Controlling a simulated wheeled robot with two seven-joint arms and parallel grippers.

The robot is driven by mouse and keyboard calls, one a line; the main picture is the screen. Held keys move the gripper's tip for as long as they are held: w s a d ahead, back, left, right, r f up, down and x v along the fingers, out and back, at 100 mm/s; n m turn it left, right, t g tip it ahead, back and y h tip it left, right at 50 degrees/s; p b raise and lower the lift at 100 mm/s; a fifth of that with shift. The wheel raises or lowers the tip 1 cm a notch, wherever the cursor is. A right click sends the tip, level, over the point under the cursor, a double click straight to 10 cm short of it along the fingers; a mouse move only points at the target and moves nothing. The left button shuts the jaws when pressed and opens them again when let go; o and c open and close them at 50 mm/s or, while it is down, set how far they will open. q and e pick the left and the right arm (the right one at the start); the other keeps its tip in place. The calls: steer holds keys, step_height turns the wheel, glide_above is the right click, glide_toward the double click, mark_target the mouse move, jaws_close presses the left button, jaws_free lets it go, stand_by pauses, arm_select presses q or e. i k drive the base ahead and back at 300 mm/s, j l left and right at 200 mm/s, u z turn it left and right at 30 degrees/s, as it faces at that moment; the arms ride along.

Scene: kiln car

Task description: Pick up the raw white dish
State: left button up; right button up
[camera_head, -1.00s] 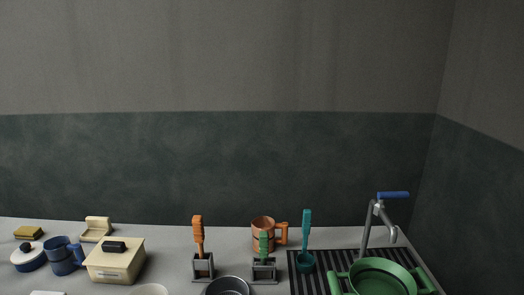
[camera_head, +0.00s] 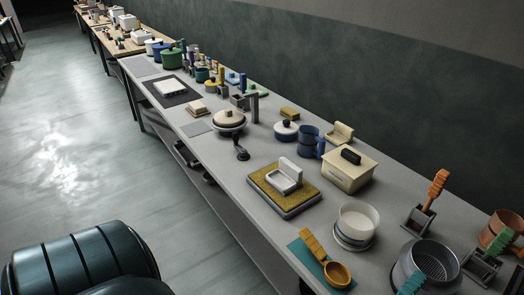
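Several pale pieces stand on the long grey bench (camera_head: 235,185), and I cannot tell for sure which is the raw white dish. A white dish with an upright back (camera_head: 287,175) sits on a mustard-topped slab (camera_head: 262,186) at mid-bench. A round white bowl (camera_head: 358,218) stands on a pale round base nearer to me. A flat white piece (camera_head: 168,87) lies on a dark mat (camera_head: 187,99) farther off. A cream piece with an upright back (camera_head: 340,134) stands near the wall. Neither of my grippers is in view.
A cream lidded box (camera_head: 348,168), a blue mug (camera_head: 308,141) and a blue-and-white lidded pot (camera_head: 286,131) stand behind the slab. A mustard scoop (camera_head: 328,262) lies on a teal mat in front of the bowl. Open floor (camera_head: 75,165) lies left of the bench.

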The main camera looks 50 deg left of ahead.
mark_target(286, 179)
steer(key=u, duration=1.25)
steer(key=i+j+z, duration=0.1)
